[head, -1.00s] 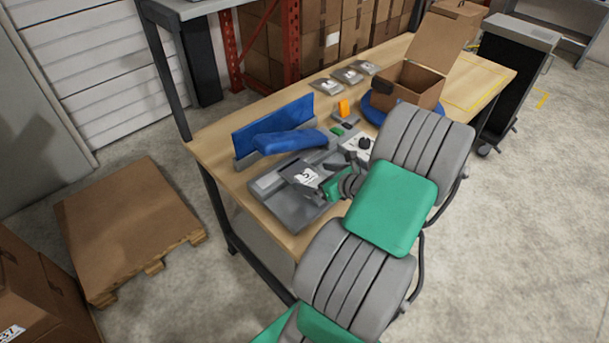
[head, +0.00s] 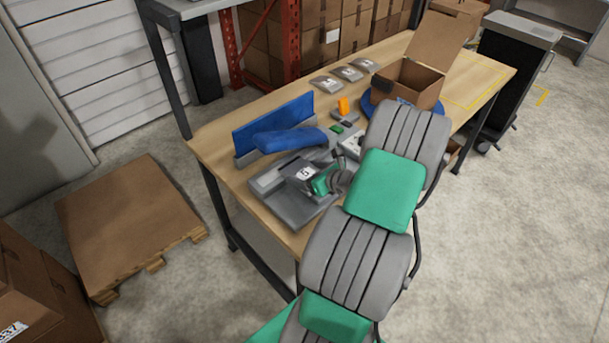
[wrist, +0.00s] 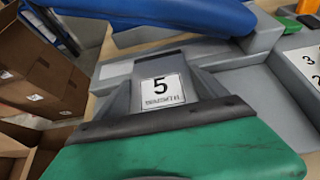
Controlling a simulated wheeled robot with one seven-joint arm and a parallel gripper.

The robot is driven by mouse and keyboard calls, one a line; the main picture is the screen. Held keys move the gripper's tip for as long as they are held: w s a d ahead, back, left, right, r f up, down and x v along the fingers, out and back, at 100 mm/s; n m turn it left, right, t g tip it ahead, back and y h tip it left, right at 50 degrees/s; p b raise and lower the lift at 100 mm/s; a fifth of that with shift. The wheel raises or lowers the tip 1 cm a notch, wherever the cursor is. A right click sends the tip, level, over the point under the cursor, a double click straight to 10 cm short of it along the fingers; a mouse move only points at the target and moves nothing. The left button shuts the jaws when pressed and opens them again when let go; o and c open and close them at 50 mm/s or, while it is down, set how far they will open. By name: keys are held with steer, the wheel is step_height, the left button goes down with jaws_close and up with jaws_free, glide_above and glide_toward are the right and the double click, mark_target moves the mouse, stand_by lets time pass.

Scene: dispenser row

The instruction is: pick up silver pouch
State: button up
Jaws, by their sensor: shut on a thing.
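My gripper (head: 312,180) is low over the near end of the workbench, above a grey tray (head: 274,205). It is shut on the silver pouch (head: 302,171), a grey piece with a white label marked 5. The fingers and green palm hide part of the pouch. I cannot tell whether its underside is clear of the tray.
A blue rest (head: 288,140) and blue upright panel (head: 272,124) stand just behind the tray. An open cardboard box (head: 408,85) sits farther right on a blue round base. Several grey labelled pieces lie along the back edge. A pallet (head: 125,225) is on the floor at left.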

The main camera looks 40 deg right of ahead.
steer(key=c, duration=0.4)
steer(key=shift+r, duration=0.1)
